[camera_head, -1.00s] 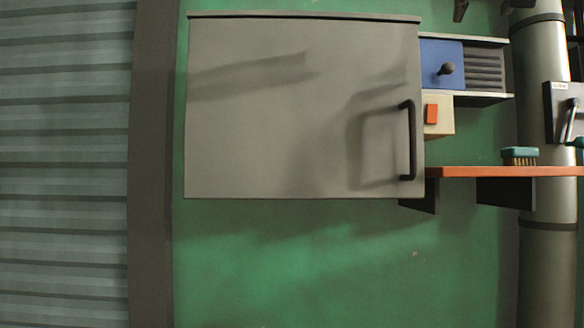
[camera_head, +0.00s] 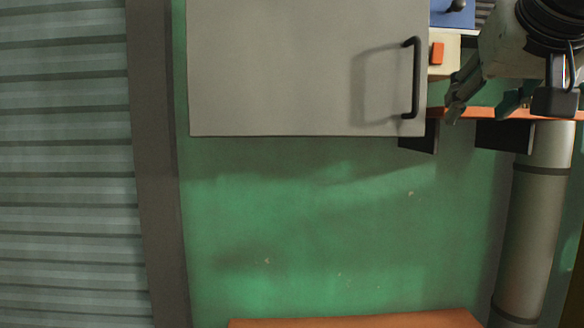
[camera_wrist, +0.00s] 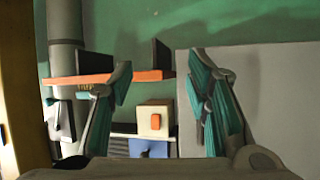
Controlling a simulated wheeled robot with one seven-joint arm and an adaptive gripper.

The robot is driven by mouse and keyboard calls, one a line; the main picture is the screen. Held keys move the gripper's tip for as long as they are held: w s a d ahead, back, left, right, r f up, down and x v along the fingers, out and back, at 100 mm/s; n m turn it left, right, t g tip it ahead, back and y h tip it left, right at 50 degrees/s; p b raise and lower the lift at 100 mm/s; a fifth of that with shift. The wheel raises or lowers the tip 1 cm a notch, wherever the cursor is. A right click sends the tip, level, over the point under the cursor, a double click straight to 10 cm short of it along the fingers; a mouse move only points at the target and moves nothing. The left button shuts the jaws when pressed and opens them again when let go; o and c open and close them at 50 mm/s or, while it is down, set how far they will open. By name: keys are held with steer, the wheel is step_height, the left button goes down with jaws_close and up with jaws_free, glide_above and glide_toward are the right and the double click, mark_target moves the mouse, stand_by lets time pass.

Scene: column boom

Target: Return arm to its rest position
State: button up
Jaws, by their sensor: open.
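My gripper (camera_head: 482,108) hangs at the upper right of the head view, its fingers spread and nothing between them. It overlaps the orange shelf in that picture; I cannot tell whether it touches it. In the wrist view, which looks upside down, the two teal-padded fingers of my gripper (camera_wrist: 160,72) stand wide apart. Between them show the cream box with an orange switch (camera_wrist: 155,121) and part of the orange shelf (camera_wrist: 152,75).
A grey cabinet door (camera_head: 290,70) with a black handle (camera_head: 414,78) is left of my gripper. A blue-fronted unit (camera_head: 455,14), the orange shelf (camera_head: 463,112) and a grey pipe (camera_head: 537,210) are close by. An orange surface (camera_head: 350,321) shows at the bottom. Green wall lies between.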

steer(key=s+a+f+n+g+y, duration=0.1)
steer(key=s+f, duration=0.3)
steer(key=f, duration=0.6)
steer(key=s+a+f+n+g, duration=0.1)
steer(key=s+f, duration=0.4)
steer(key=f, duration=0.5)
steer(key=s+a+f+n+g+y, duration=0.1)
steer(key=s+a+f+g, duration=0.2)
steer(key=f, duration=0.7)
steer(key=shift+s+a+g+y, duration=0.15)
steer(key=shift+s+g+y, duration=0.15)
steer(key=shift+s+g, duration=0.5)
steer(key=shift+w, duration=0.1)
steer(key=shift+c, duration=0.6)
